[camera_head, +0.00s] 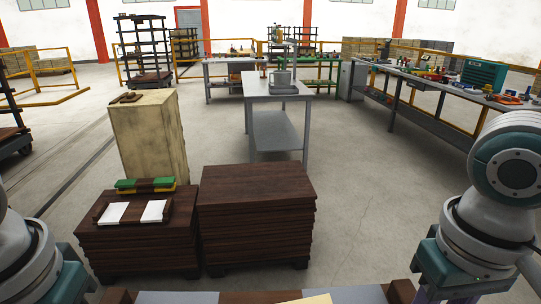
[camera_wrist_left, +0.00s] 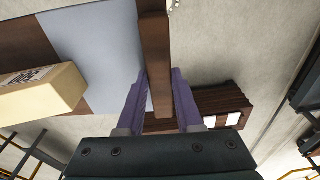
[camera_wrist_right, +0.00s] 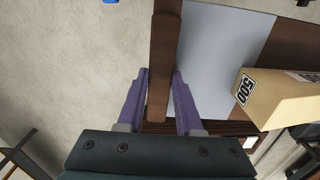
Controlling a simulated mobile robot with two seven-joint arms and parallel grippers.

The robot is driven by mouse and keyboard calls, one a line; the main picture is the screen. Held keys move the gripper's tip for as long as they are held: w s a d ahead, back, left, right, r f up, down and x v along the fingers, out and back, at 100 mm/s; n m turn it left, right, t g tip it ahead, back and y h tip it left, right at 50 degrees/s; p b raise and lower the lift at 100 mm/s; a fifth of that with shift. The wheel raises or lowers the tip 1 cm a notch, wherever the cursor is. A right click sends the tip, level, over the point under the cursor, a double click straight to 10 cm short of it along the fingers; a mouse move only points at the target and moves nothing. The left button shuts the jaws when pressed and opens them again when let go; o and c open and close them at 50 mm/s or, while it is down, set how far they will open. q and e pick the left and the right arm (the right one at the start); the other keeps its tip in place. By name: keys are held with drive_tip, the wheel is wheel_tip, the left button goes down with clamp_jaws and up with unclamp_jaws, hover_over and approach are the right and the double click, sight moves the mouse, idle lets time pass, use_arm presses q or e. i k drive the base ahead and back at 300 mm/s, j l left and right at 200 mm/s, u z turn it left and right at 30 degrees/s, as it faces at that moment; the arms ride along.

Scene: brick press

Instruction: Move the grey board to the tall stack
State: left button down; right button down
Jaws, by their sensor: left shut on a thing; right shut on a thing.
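The grey board (camera_head: 185,298) spans the bottom of the head view, with grey panels, a brown middle band and brown end bars. A tan box marked 500 (camera_wrist_left: 40,93) lies on it and also shows in the right wrist view (camera_wrist_right: 272,98). My left gripper (camera_wrist_left: 158,80) is shut on one brown end bar of the board; my right gripper (camera_wrist_right: 161,78) is shut on the other. The board is level, in front of two dark brown board stacks. The right stack (camera_head: 257,235) has a bare top and stands taller than the left stack (camera_head: 145,252).
A grey table (camera_head: 275,92) is farther back. A workbench (camera_head: 425,85) runs along the right. Floor right of the stacks is clear.

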sight(255, 180)
drive_tip(key=i, duration=3.15)
drive_tip(key=i+u, duration=0.15)
drive_tip(key=i, duration=0.4)
